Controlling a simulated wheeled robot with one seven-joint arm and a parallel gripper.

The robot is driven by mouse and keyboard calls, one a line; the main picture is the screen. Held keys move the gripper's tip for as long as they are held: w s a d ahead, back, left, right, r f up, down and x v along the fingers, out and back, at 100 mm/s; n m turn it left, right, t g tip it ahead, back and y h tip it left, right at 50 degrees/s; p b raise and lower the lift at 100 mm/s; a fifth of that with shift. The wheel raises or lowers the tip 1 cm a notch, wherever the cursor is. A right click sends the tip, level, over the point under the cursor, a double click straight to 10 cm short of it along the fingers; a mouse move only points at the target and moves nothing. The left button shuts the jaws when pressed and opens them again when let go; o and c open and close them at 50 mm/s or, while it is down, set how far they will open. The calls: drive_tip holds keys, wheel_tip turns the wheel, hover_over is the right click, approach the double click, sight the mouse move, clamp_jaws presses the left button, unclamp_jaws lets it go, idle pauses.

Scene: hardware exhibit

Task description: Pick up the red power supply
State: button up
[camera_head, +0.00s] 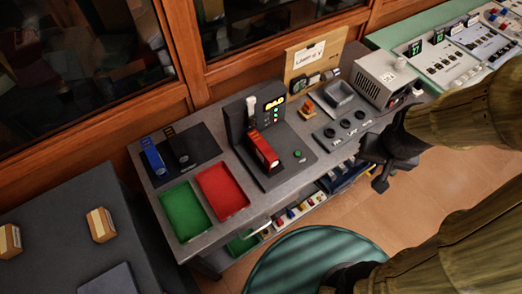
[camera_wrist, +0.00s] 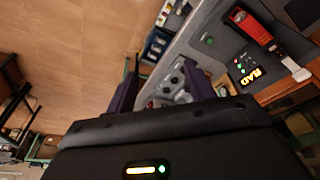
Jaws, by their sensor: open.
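The red power supply (camera_head: 262,150) is a narrow block with a pale front end. It sits on a dark test stand (camera_head: 285,165) on the grey workbench, beside an upright panel with lit green lights and yellow lettering. A white handle is close behind it. It also shows at the upper right of the wrist view (camera_wrist: 250,25). My gripper (camera_wrist: 160,80) is open and empty, its dark fingers apart, with a panel of round knobs beyond them. In the head view my gripper (camera_head: 370,165) is dark, at the bench's front edge, right of and apart from the power supply.
A green tray (camera_head: 184,211) and a red tray (camera_head: 222,191) lie left of the stand. A blue unit (camera_head: 154,159) is behind them. A knob panel (camera_head: 343,130) and a grey boxy instrument (camera_head: 385,78) are to the right.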

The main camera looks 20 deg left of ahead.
drive_tip(key=shift+o, duration=0.4)
drive_tip(key=w+a+f+n+t, duration=0.1)
drive_tip(key=w+f+n+t, duration=0.1)
drive_tip(key=w+f, duration=0.4)
drive_tip(key=shift+w+a+n+p, duration=0.25)
drive_tip(key=shift+w+n+p, duration=0.05)
drive_tip(key=shift+n+p, duration=0.1)
drive_tip(key=w+a+f+n+t+y, duration=0.25)
drive_tip(key=w+a+f+n, duration=0.2)
drive_tip(key=f, duration=0.25)
drive_tip(key=s+a+f+n+t+y+p, duration=0.1)
drive_tip(key=s+a+f+n+y+p, duration=0.1)
drive_tip(key=s+a+f+y, duration=0.5)
drive_tip(key=s+a+y, duration=0.1)
drive_tip(key=a, duration=0.3)
drive_tip(key=shift+s+f+n+t, duration=0.25)
drive_tip(key=shift+s+n+t, duration=0.1)
drive_tip(key=shift+s, duration=0.05)
drive_tip(key=b, duration=1.4)
approach(267, 150)
drive_tip(key=x, duration=0.4)
drive_tip(key=shift+w+a+f+p, duration=0.3)
drive_tip(key=shift+w+a, duration=0.1)
drive_tip(key=shift+a, duration=0.2)
